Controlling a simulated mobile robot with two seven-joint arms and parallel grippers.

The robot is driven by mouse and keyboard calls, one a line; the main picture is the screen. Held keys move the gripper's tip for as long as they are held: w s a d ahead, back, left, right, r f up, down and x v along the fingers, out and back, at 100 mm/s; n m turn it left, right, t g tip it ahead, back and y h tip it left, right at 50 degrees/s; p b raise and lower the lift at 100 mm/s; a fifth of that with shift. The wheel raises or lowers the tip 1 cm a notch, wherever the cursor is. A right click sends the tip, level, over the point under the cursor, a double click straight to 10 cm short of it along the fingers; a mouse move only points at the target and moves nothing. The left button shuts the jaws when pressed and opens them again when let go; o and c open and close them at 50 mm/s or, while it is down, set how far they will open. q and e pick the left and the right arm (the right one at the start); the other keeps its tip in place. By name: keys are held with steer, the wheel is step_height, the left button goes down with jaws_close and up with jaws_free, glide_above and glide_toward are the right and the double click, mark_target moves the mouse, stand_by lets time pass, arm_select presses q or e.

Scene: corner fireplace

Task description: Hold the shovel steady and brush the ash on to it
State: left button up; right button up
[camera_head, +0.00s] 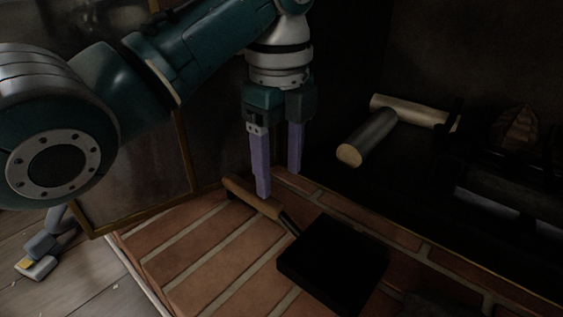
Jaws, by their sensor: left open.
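The shovel lies on the brick hearth, with a flat black pan (333,262) and a wooden handle (249,197) pointing up and left. My left gripper (279,183) is open with its two purple fingers pointing down. Its fingertips are at the shovel handle in the picture, one in front and one behind; whether they touch it I cannot tell. My right gripper is out of view. I cannot make out a brush, and ash is not clear in the dark picture.
The brick hearth (205,255) has bare room left of the pan. Logs (368,136) lie in the dark firebox behind. A dark grate (510,175) stands at the right. A brass-framed panel (130,180) is at the left, above a wooden floor (80,285).

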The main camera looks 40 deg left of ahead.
mark_target(280, 206)
arm_select(q)
step_height(280, 206, down, 10)
steer(key=shift+r, duration=0.15)
stand_by(0.3)
steer(key=shift+c, duration=0.3)
jaws_close()
stand_by(0.5)
